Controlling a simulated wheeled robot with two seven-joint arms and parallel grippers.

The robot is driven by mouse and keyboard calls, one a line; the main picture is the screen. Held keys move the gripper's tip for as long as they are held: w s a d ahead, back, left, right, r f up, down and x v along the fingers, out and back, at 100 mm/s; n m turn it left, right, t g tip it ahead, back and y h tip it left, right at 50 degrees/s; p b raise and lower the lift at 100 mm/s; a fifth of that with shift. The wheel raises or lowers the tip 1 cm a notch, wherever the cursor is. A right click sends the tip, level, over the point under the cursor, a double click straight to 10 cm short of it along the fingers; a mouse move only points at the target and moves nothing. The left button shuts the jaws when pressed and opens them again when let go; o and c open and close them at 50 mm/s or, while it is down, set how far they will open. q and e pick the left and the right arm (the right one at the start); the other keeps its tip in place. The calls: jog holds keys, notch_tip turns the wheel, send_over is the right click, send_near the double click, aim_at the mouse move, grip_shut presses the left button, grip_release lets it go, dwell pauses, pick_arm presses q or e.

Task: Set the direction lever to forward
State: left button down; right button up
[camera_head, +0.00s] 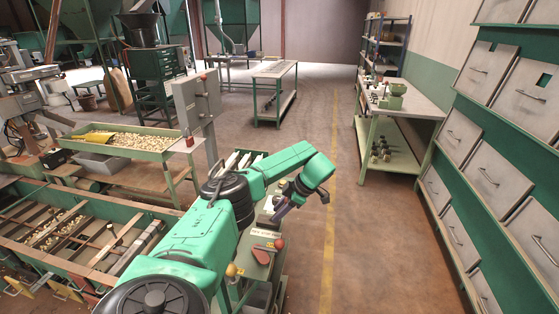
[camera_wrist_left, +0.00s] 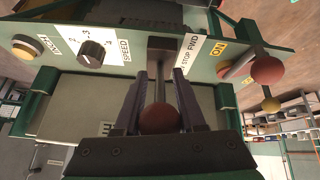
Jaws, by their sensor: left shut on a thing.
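In the left wrist view, the direction lever is a thin rod with a red-brown ball (camera_wrist_left: 160,118) at its end, coming out of a dark slot. A label reading STOP FWD (camera_wrist_left: 190,48) is beside the slot. My left gripper (camera_wrist_left: 162,95) has one finger on each side of the lever and is shut on its ball. In the head view, my left gripper (camera_head: 281,211) reaches down to the control panel (camera_head: 262,233); the lever's grip is not clear there. My right gripper is not in view.
Beside the direction lever are a black speed knob (camera_wrist_left: 92,54), a yellow button (camera_wrist_left: 22,46), and an ON lever with a red ball (camera_wrist_left: 267,71). A nut tray (camera_head: 125,140) is at the left. A bench (camera_head: 405,105) stands at the right. The aisle floor (camera_head: 375,240) is clear.

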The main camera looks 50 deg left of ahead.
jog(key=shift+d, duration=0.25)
pick_arm(q)
jog(key=c, duration=0.6)
grip_release()
jog(key=shift+w+d+f, duration=0.1)
jog(key=shift+w, duration=0.1)
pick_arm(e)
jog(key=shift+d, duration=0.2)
pick_arm(q)
jog(key=b+v, duration=0.1)
jog(key=v, duration=1.3)
jog(key=shift+w+d+r, duration=0.1)
jog(key=shift+d+r, duration=0.1)
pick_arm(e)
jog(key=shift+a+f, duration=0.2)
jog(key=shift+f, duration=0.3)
